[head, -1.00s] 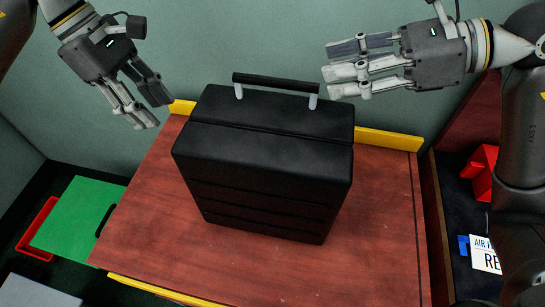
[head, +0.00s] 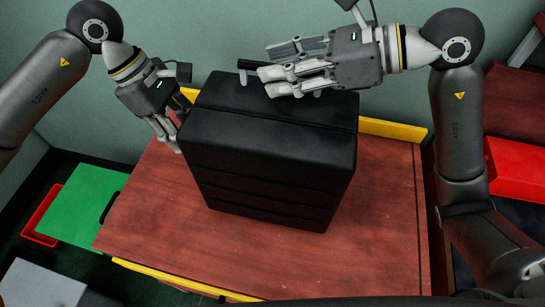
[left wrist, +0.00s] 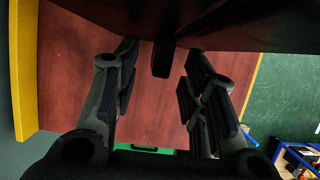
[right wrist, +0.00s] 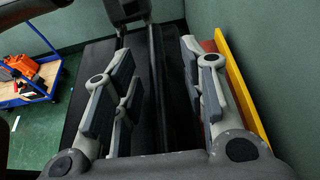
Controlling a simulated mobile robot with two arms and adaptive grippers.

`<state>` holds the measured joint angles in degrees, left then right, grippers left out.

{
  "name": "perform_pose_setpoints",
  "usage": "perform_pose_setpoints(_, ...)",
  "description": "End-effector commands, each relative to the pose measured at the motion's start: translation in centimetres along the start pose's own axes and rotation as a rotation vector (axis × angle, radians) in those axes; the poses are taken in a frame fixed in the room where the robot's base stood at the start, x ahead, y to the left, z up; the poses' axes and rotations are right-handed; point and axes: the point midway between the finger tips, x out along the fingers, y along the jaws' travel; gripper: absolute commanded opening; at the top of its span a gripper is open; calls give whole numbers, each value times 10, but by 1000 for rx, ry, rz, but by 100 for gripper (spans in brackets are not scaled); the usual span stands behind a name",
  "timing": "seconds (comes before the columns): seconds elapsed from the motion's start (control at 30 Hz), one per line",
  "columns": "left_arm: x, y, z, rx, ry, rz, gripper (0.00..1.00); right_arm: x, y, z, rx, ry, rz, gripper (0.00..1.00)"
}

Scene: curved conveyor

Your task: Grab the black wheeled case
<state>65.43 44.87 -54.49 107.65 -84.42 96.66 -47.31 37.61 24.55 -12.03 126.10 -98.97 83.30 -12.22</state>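The black case (head: 265,150) stands upright on the red-brown wooden table top, its handle (head: 248,66) partly hidden behind my right gripper. No wheels can be made out. My right gripper (head: 268,70) is over the case top, pointing left along the handle. In the right wrist view its fingers (right wrist: 155,75) are spread, with dark parts of the case between and below them. My left gripper (head: 172,138) points down beside the case's upper left side. In the left wrist view its fingers (left wrist: 160,65) are spread, with the dark case (left wrist: 200,25) along the top.
The table top (head: 385,215) has yellow edge strips (head: 395,129) and is bare in front of the case. A green wall stands close behind. A green lid (head: 82,205) and red bin lie on the floor at left. A red box (head: 515,168) is at right.

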Motion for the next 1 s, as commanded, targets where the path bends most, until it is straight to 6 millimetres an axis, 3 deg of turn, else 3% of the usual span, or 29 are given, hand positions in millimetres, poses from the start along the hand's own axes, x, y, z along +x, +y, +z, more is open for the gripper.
perform_pose_setpoints(0.4, 7, 0, 0, 0, 0, -1, 38, 7, 0, 0, 0, 0, 0, 38)
perform_pose_setpoints(0.7, 6, 0, 0, 0, 0, 0, 0, 6, 0, 0, 0, 0, 0, 0)
perform_pose_setpoints(1.0, 6, 0, 0, 0, 0, 0, 0, 6, 0, 0, 0, 0, 0, 0)
